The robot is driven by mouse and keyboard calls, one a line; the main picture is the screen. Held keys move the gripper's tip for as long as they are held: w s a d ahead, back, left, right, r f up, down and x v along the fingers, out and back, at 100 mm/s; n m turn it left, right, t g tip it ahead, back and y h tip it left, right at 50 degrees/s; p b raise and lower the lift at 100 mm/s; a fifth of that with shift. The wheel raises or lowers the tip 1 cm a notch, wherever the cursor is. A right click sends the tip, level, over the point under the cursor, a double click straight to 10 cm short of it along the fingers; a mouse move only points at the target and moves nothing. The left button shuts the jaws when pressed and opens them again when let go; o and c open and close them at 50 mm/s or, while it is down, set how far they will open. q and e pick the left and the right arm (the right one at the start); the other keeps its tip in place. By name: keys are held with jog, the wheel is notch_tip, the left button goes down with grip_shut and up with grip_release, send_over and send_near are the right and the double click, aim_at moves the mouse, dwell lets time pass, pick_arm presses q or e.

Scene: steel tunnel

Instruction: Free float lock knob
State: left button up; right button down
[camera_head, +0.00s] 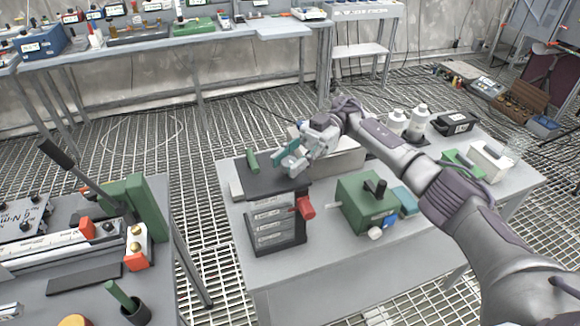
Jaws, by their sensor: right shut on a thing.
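My right gripper (293,162) reaches in from the right over the table in the middle. It points down and left at the top of a dark box with drawer-like fronts (270,224). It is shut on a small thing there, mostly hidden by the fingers. A teal piece (283,151) shows beside the fingers. A green upright cylinder (252,160) stands on the box's top. A red knob (305,207) sticks out of its right side. I cannot tell which part is the float lock knob. My left gripper is not in view.
A green box (366,207) with a black knob (375,187) stands right of the drawer box. White bottles (418,119) and a black case (456,122) stand at the table's back right. A left bench carries a green block (147,208). Grating floor lies between.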

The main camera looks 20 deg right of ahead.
aim_at(289, 161)
jog(key=shift+f, duration=0.1)
dwell(0.3)
jog(key=c, duration=0.8)
grip_release()
jog(key=shift+o, duration=0.2)
notch_tip(289, 161, up, 10)
jog(key=shift+r, duration=0.1)
